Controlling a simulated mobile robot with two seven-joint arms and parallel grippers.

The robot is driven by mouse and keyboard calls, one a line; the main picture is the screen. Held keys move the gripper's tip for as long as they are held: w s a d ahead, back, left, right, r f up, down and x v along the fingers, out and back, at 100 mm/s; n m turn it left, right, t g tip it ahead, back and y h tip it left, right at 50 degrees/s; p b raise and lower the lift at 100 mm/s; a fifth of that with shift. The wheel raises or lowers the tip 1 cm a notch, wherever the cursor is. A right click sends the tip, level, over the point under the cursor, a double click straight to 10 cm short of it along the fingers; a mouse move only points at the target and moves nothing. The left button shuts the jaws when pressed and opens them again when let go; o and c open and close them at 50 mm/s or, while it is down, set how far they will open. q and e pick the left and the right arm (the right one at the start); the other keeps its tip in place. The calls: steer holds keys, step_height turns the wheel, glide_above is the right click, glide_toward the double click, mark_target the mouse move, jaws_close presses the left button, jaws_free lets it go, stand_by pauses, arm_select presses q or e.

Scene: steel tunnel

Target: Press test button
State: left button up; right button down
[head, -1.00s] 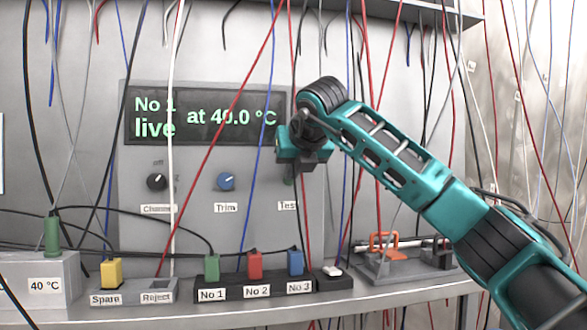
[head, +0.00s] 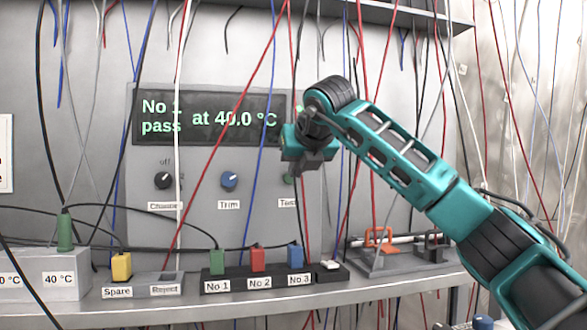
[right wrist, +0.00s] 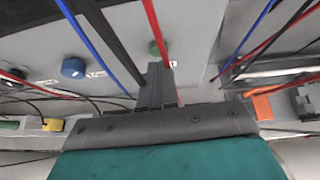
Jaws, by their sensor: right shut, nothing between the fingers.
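In the right wrist view the green button (right wrist: 154,48) shows just beyond the fingertips. My right gripper (head: 308,166) is shut and empty, in front of the panel; its fingers show shut in the right wrist view (right wrist: 157,75). I cannot tell whether they touch the button. The display (head: 208,118) reads "No 1 pass at 40.0 °C", partly covered by wires. My left gripper is not in view.
A black knob (head: 163,181) and blue Trim knob (head: 229,180) are left of the button. Below, green, red and blue plugs stand in the black socket block (head: 240,284); a yellow plug (head: 121,267) stands at Spare. Many wires hang across the panel.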

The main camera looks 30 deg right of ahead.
steer(key=b+v, duration=0.1)
steer(key=v, duration=0.9)
steer(key=shift+s+r, duration=0.2)
steer(key=shift+a, duration=0.1)
